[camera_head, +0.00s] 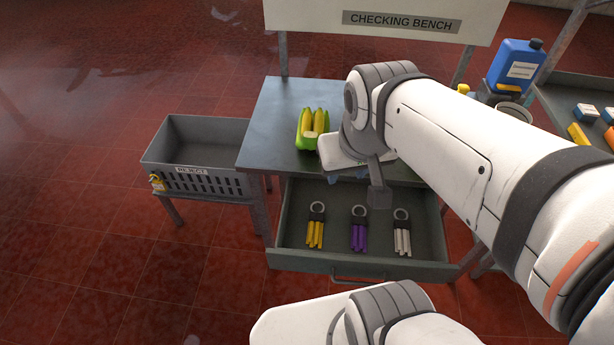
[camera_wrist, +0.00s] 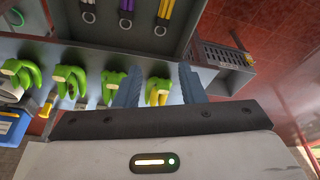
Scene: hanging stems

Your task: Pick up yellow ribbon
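The yellow ribbon (camera_head: 315,233) hangs in a bundle of strips from a dark clip with a metal ring, and lies at the left in the open drawer (camera_head: 284,247). It also shows at the top of the wrist view (camera_wrist: 164,12). A purple bundle (camera_head: 359,235) and a white bundle (camera_head: 402,238) lie to its right in the head view. My gripper (camera_wrist: 160,67) is open, its two blue-grey fingers apart with nothing held. It is over the bench front, apart from the ribbon. In the head view my wrist mostly hides the fingers.
Banana bunches stand on the checking bench (camera_head: 272,125); one (camera_head: 313,127) shows left of my wrist. A grey reject crate (camera_head: 190,130) with a yellow tag (camera_head: 157,182) stands left of the bench. A blue jug (camera_head: 515,65) stands at the back right.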

